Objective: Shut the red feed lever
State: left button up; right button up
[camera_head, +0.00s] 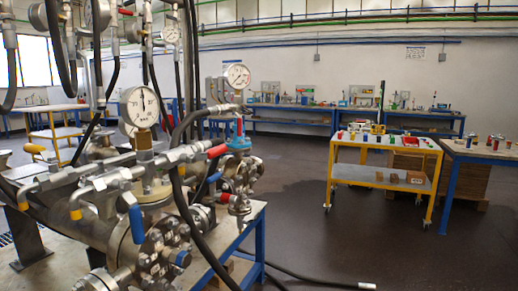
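A lever with a red grip (217,151) sticks out at the right end of the silver pipework on the flanged vessel (100,215). It sits beside a blue valve part (239,143). A smaller red handle (225,198) shows lower down on the right side of the vessel, and another red handle (125,12) is high on the upper piping. I cannot tell which of these is the feed lever. Neither of my grippers is in view.
A blue-handled lever (136,224) hangs at the front, with yellow-handled levers (76,214) to its left. Black hoses (186,215) run in front of the pipework. A pressure gauge (140,107) stands above. A yellow cart (430,150) is at right; the floor (320,240) between is mostly clear.

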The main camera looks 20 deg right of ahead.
aim_at(218, 151)
jog(key=z, duration=1.45)
jog(key=i, duration=3.7)
jog(key=u, duration=4.65)
